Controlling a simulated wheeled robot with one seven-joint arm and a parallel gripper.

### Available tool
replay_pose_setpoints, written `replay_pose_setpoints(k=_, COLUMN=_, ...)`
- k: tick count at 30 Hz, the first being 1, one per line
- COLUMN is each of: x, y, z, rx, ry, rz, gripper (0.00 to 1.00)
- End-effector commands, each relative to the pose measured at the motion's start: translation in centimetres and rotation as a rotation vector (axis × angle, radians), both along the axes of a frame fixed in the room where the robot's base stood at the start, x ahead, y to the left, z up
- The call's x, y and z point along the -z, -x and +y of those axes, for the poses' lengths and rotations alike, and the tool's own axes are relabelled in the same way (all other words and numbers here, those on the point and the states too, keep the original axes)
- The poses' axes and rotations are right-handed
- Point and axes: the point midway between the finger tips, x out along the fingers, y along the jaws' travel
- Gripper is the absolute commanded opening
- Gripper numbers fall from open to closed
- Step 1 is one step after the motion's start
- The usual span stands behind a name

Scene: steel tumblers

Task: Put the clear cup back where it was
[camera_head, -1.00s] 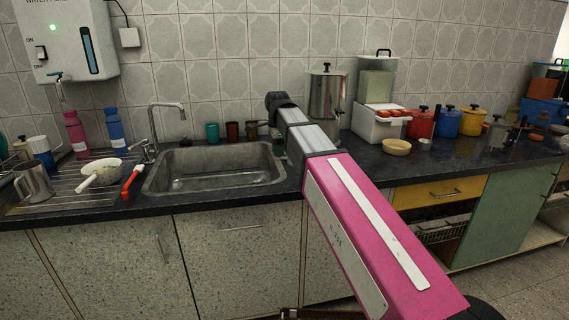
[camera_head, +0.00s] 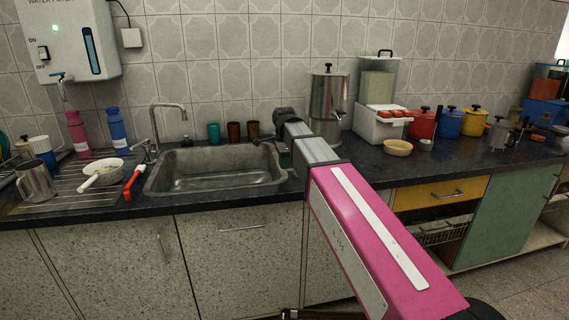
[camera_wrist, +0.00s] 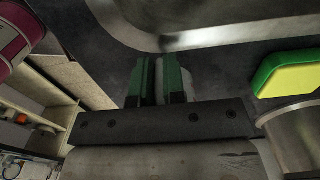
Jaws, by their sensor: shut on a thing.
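My gripper (camera_wrist: 160,65) shows in the wrist view with its two green fingers close together, above the dark counter beside the sink's rim. It is shut on a pale, see-through shape (camera_wrist: 193,85) that shows beside and between the fingers; I take this for the clear cup, but its outline is faint. In the head view my arm hides most of the gripper, and I cannot make out the clear cup there. Whether the cup touches the counter cannot be told.
A teal cup (camera_head: 214,133) and two brown cups (camera_head: 234,132) (camera_head: 253,130) stand behind the sink (camera_head: 215,170). A steel urn (camera_head: 328,95) stands behind my arm. A green-and-yellow sponge (camera_wrist: 287,74) and a steel vessel (camera_wrist: 297,138) are right of my gripper in the wrist view.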

Motion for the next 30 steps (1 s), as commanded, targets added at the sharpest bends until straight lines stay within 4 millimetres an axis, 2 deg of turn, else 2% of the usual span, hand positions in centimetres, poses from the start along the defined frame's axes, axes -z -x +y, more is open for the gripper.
replay_pose_setpoints(k=2, x=0.3, y=0.0, z=0.0, rx=0.0, ry=0.0, rz=0.0, gripper=0.0)
replay_pose_setpoints(k=3, x=0.2, y=0.0, z=0.0, rx=0.0, ry=0.0, rz=0.0, gripper=0.24)
replay_pose_setpoints(k=4, x=0.2, y=0.0, z=0.0, rx=0.0, ry=0.0, rz=0.0, gripper=0.34)
replay_pose_setpoints(k=5, x=0.2, y=0.0, z=0.0, rx=0.0, ry=0.0, rz=0.0, gripper=0.36)
replay_pose_setpoints(k=13, x=0.1, y=0.0, z=0.0, rx=0.0, ry=0.0, rz=0.0, gripper=0.36)
replay_pose_setpoints(k=17, x=-0.6, y=0.0, z=0.0, rx=0.0, ry=0.0, rz=-0.001, gripper=0.36)
replay_pose_setpoints(k=20, x=-1.7, y=-0.1, z=0.0, rx=0.0, ry=0.0, rz=-0.001, gripper=0.36)
replay_pose_setpoints(k=30, x=-7.8, y=-0.1, z=0.1, rx=0.0, ry=-0.001, rz=-0.002, gripper=0.36)
